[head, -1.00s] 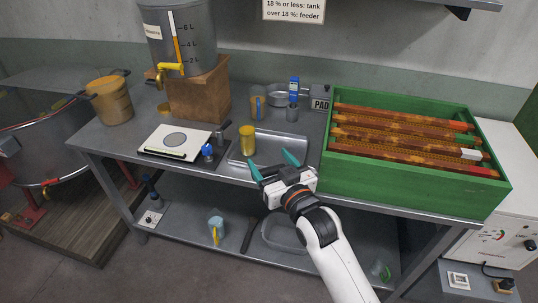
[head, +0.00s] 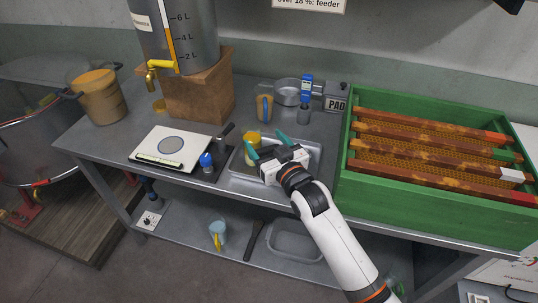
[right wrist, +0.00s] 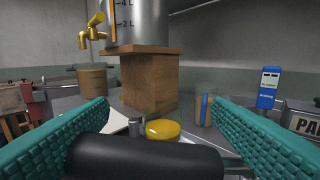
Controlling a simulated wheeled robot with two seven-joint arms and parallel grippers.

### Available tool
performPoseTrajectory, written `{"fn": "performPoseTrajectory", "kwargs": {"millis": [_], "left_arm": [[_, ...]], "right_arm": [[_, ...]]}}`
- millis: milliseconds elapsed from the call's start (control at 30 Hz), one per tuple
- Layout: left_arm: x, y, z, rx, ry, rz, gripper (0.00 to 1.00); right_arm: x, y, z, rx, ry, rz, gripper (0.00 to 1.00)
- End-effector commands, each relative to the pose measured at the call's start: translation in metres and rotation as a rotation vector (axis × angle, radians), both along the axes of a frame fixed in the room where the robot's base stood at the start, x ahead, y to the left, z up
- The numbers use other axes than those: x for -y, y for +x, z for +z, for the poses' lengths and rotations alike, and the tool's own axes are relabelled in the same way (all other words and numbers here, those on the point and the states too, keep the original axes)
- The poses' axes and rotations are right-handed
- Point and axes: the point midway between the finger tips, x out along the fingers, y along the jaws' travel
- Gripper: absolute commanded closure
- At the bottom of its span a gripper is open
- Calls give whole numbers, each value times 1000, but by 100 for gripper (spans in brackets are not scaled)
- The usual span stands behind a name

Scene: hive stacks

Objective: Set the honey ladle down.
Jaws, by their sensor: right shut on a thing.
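My right gripper (head: 266,143) is over the metal tray (head: 310,166) on the bench, close to the yellow jar (head: 251,157). In the right wrist view its teal fingers (right wrist: 161,140) are shut on a thick dark cylinder (right wrist: 145,158), which I take to be the honey ladle's handle. The rest of the ladle is out of sight, and in the head view the gripper hides it. I cannot tell whether it touches the tray. The yellow top of the jar (right wrist: 163,129) shows just beyond the handle. My left gripper is not in view.
Left of the tray are a white scale (head: 171,147) and a small blue-capped item (head: 206,161). Behind are a cup (head: 264,107), a metal pan (head: 289,92) and a wooden block (head: 199,97) under a tank (head: 180,30). A green hive box (head: 430,198) stands right.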

Motion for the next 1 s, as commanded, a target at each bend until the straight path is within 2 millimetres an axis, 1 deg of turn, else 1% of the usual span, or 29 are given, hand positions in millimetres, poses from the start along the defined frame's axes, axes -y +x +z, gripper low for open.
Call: {"fn": "performPoseTrajectory", "kwargs": {"millis": [33, 100, 167, 267, 300, 400, 500, 567, 800, 833, 933, 1000], "left_arm": [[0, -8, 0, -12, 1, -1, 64], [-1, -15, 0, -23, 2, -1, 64], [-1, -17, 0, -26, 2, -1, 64], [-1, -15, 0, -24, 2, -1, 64], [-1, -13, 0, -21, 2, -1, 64], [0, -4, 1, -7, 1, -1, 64], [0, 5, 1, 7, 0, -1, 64], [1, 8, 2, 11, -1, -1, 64], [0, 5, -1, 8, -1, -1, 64], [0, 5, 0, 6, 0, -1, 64], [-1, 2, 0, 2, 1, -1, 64], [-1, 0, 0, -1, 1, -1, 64]], "right_arm": [[0, 0, -6, 0, -1, 0, 75], [0, 0, -12, 1, 0, 0, 75], [0, 0, -17, 1, 0, 0, 75], [0, 0, -33, -2, -1, 0, 75], [0, 0, -39, -2, -1, 0, 75], [0, 0, -49, 0, 0, 0, 75], [0, 0, -51, 4, 1, 0, 75], [0, 0, -50, 4, 1, 0, 75], [0, 0, -54, 3, 0, 0, 75], [0, 0, -53, 2, 1, 0, 22], [0, 0, -53, 2, 1, 0, 6], [0, 0, -53, 2, 1, 0, 5]]}}
